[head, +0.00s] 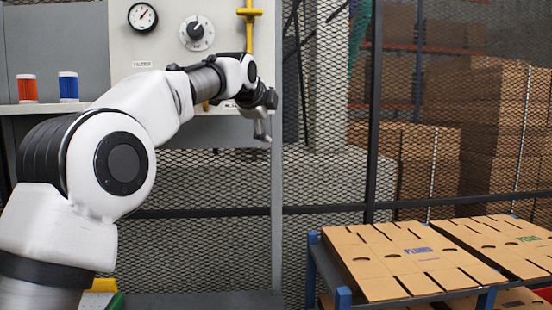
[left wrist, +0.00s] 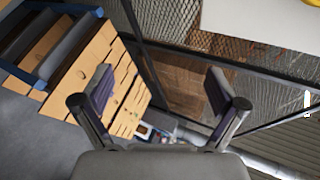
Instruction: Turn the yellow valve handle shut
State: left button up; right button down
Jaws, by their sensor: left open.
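A yellow valve handle (head: 250,12) sits on a vertical yellow pipe (head: 249,38) at the top of the light panel in the head view. The pipe's lower part is hidden behind my left arm. My left gripper (head: 262,132) is below and a little right of the handle, apart from it, at the panel's right edge. In the left wrist view its two fingers (left wrist: 160,90) are spread wide with nothing between them. A small bit of yellow (left wrist: 312,3) shows at the top right corner there; I cannot tell what part it is. My right gripper is not in view.
The panel (head: 150,50) carries a round gauge (head: 143,17) and a dark knob (head: 196,32). Red (head: 27,88) and blue (head: 68,87) cylinders stand on a shelf at left. A mesh fence (head: 330,180) stands behind. A blue-legged rack (head: 343,298) with cardboard blanks (head: 400,255) is at right.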

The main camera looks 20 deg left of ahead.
pick_arm(q)
notch_tip(320, 180, down, 10)
jog(key=w+d+g, duration=0.1)
jog(key=w, duration=0.1)
jog(key=shift+d+r+g, duration=0.15)
jog(key=shift+g, duration=0.15)
